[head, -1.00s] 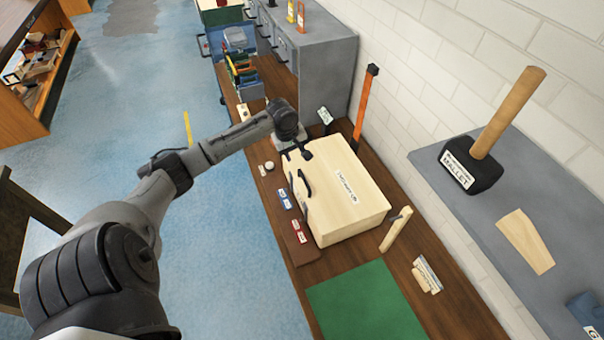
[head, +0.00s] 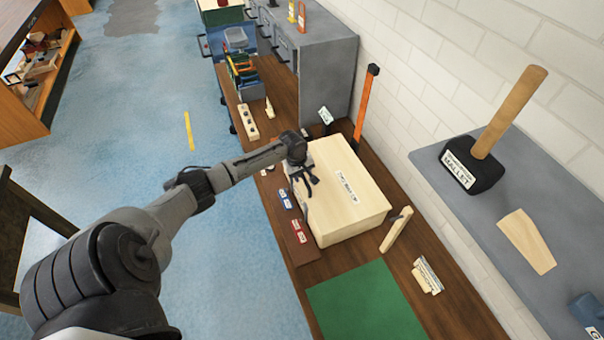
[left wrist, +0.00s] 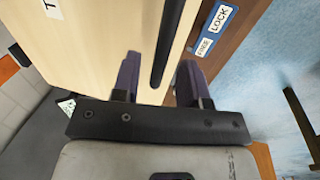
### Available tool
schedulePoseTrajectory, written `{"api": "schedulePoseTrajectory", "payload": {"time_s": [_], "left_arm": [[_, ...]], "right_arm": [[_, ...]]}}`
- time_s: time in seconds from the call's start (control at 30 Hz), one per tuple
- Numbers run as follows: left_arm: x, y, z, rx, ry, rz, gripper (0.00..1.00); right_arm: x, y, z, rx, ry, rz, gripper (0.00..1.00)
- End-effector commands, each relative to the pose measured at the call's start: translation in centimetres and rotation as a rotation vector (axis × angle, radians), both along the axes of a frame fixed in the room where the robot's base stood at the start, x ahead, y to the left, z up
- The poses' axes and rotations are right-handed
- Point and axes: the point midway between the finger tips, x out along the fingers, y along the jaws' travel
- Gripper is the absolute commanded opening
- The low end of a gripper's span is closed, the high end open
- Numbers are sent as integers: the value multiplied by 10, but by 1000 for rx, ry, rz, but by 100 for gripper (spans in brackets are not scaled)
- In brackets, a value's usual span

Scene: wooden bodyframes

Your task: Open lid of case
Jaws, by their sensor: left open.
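The case (head: 345,215) is a pale wooden box on the brown bench, with its lid shut and a "THIS WAY UP" label on top. My left gripper (head: 303,182) is at the case's left front edge, pointing down. In the left wrist view the open fingers (left wrist: 160,65) stand apart. A dark bar-shaped handle (left wrist: 170,40) on the case runs between and ahead of them. I cannot tell whether the fingers touch it. The arm partly hides the case's front in the head view. My right gripper is not in view.
Small labelled blocks (head: 286,199) lie along the front of the case; one label reads LOCK. A green mat (head: 367,305) lies nearer, and a wooden piece (head: 396,230) stands right of the case. A mallet (head: 490,130) rests on the grey shelf by the wall.

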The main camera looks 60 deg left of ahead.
Motion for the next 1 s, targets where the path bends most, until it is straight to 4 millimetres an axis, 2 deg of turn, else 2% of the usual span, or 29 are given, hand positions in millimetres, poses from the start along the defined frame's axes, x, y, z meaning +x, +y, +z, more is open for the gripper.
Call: {"api": "schedulePoseTrajectory", "payload": {"time_s": [0.27, 0.67, 1.0], "left_arm": [[0, 0, 0, 0, 0, 0, 38], [0, 0, 0, 0, 0, 0, 0], [0, 0, 0, 0, 0, 0, 0]], "right_arm": [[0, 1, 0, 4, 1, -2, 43], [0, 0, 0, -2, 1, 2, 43], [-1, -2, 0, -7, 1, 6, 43]]}}
